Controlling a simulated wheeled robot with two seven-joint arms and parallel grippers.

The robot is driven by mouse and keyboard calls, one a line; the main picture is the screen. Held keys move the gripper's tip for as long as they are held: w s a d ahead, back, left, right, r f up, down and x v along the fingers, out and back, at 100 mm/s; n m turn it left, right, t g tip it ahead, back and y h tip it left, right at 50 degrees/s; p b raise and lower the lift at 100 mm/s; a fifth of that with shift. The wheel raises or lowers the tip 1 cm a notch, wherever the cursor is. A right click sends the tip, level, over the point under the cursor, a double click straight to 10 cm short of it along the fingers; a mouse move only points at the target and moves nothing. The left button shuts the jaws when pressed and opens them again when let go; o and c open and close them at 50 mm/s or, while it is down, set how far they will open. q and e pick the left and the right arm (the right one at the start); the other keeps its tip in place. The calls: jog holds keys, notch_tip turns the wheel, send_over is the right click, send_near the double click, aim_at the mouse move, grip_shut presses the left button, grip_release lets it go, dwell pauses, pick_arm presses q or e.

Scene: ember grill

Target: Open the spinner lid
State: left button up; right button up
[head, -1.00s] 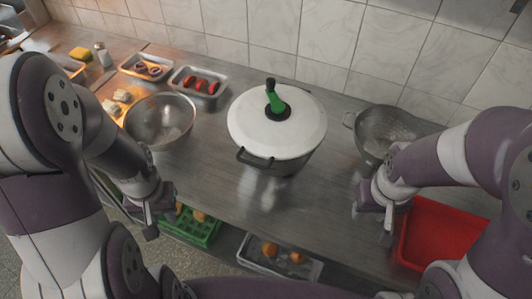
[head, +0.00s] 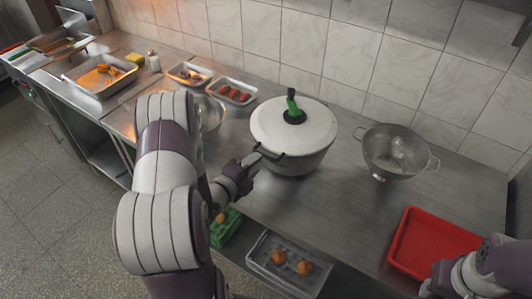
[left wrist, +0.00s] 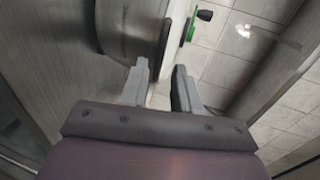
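The spinner (head: 292,160) is a grey metal pot with a round white lid (head: 275,122) on top. A green crank with a black knob (head: 292,104) rises from the lid's black hub. A dark side handle (head: 270,155) sticks out at the pot's front left. My left gripper (head: 254,162) is beside this side handle, below the lid. In the left wrist view its two fingers (left wrist: 158,78) are apart, with the pot's dark handle (left wrist: 160,50) just beyond them and the green crank (left wrist: 190,30) farther off. My right gripper (head: 428,290) is low at the right edge, its fingers unclear.
A metal colander (head: 393,155) stands right of the spinner, and a red tray (head: 398,252) lies at the front right. A steel bowl (head: 212,115) is partly behind my left arm. Small food trays (head: 236,92) line the wall. The counter between spinner and red tray is clear.

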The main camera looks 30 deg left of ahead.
aim_at(265, 156)
pick_arm(q)
jog(key=p+x, duration=0.1)
jog(key=x, duration=0.4)
jog(key=shift+w, duration=0.2)
jog(key=shift+w+f, duration=0.15)
jog(key=shift+w, duration=0.05)
jog(key=shift+d, duration=0.1)
